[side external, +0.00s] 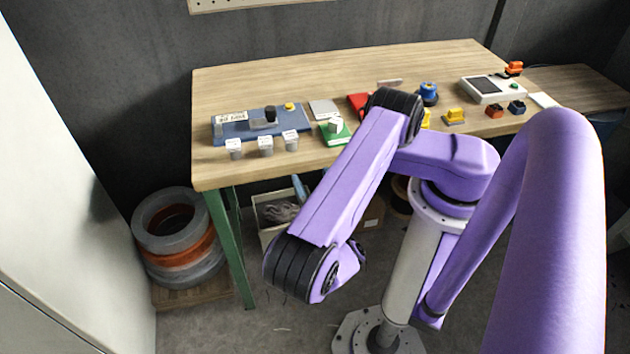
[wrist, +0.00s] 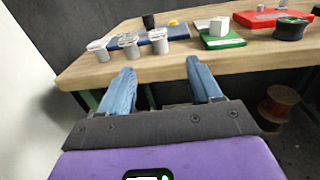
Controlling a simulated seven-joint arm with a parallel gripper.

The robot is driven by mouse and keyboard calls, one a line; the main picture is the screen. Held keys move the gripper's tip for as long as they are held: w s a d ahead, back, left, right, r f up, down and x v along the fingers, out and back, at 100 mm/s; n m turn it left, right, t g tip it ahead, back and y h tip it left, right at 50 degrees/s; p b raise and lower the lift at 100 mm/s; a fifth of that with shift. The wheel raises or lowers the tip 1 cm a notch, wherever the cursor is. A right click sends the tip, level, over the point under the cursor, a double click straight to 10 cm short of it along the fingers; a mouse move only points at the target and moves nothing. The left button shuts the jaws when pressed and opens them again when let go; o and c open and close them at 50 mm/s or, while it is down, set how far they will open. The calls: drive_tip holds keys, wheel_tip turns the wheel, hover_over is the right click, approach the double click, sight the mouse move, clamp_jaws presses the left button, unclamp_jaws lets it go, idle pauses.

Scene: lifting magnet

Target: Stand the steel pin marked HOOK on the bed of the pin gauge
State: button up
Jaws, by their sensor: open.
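Three short grey cylinders with pale tops stand in a row near the table's front left edge: the left one (side external: 234,149), the middle one (side external: 265,145) and the right one (side external: 290,140). They also show in the wrist view (wrist: 98,50). I cannot read their markings, so I cannot tell which is HOOK. Behind them lies a blue plate (side external: 236,131) with a white label, a black knob and a yellow piece, apparently the pin gauge. My gripper (wrist: 159,73) is open and empty, its blue fingers apart in front of the table edge. In the side view it is mostly hidden behind my arm.
A green pad (side external: 333,138) with a pale block on it lies right of the cylinders. Beyond are a red item (side external: 358,103), a grey square (side external: 323,109), and yellow and blue pieces. The wooden table's (side external: 215,88) back left is clear.

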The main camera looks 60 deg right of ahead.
drive_tip(key=s+a+r+m+g+y, duration=0.1)
drive_tip(key=s+r+m+g+y, duration=0.4)
drive_tip(key=r+m+g, duration=0.1)
drive_tip(key=s+a+r+m+g+y, duration=0.1)
drive_tip(key=s+r+m+g+y, duration=0.5)
drive_tip(key=r+m, duration=0.3)
wheel_tip(320, 180, up, 2)
drive_tip(key=shift+r+g, duration=0.1)
drive_tip(key=shift+g, duration=0.6)
drive_tip(key=shift+o, duration=0.4)
drive_tip(key=shift+s+r+y, duration=0.2)
drive_tip(key=shift+r+y, duration=0.2)
drive_tip(key=shift+y, duration=0.2)
